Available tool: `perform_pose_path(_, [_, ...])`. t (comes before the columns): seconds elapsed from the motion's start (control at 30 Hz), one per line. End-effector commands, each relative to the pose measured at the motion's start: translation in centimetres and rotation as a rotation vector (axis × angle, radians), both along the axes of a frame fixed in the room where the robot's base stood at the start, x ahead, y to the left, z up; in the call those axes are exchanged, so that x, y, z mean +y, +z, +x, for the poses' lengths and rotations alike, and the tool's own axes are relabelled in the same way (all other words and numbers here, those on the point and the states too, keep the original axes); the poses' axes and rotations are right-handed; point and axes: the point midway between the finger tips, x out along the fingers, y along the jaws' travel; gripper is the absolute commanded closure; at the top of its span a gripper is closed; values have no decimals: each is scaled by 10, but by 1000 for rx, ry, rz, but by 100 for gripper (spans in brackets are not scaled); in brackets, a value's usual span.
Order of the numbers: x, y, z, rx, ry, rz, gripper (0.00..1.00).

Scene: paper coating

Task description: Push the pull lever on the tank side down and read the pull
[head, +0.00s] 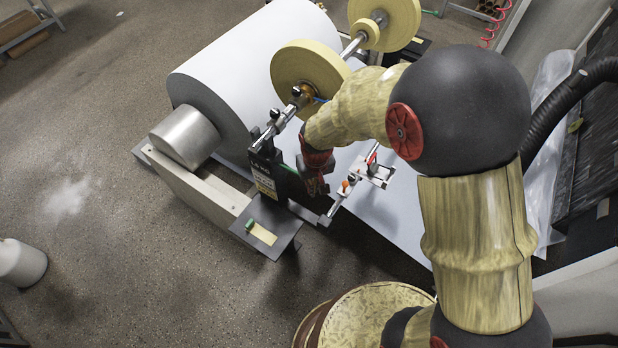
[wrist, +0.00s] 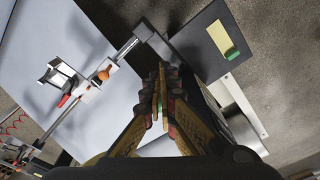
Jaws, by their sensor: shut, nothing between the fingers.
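My gripper (head: 318,187) is shut and empty, pointing down beside a black upright box (head: 265,178) with a yellow label. In the wrist view the fingertips (wrist: 161,78) meet near a metal rail (wrist: 128,50). On this rail sits a small clamp with an orange knob (head: 346,184), which also shows in the wrist view (wrist: 103,75). Beyond it, a bracket carries a red handle (head: 372,157), also in the wrist view (wrist: 64,100). The fingers are apart from both. I cannot tell which part is the pull lever, and no pull reading is legible.
A large white paper roll (head: 225,75) lies on a frame behind. Yellow tape rolls (head: 305,75) sit on a shaft above. A dark shelf (head: 283,222) with a yellow pad and a green piece juts out in front. The floor at left is mostly clear.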

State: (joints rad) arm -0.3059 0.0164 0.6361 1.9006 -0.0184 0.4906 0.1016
Motion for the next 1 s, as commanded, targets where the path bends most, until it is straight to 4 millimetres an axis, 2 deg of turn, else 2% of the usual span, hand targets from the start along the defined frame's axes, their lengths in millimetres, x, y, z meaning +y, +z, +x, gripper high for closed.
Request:
perform_pose_path(0.3, [-1, 65, -5, -5, 0, 2, 100])
perform_pose_path(0.5, [-2, 93, -8, -2, 0, 0, 100])
perform_pose_path(0.7, [-2, 103, -10, 1, 0, 0, 100])
perform_pose_path(1.0, [-2, 104, -10, 1, 0, 0, 100])
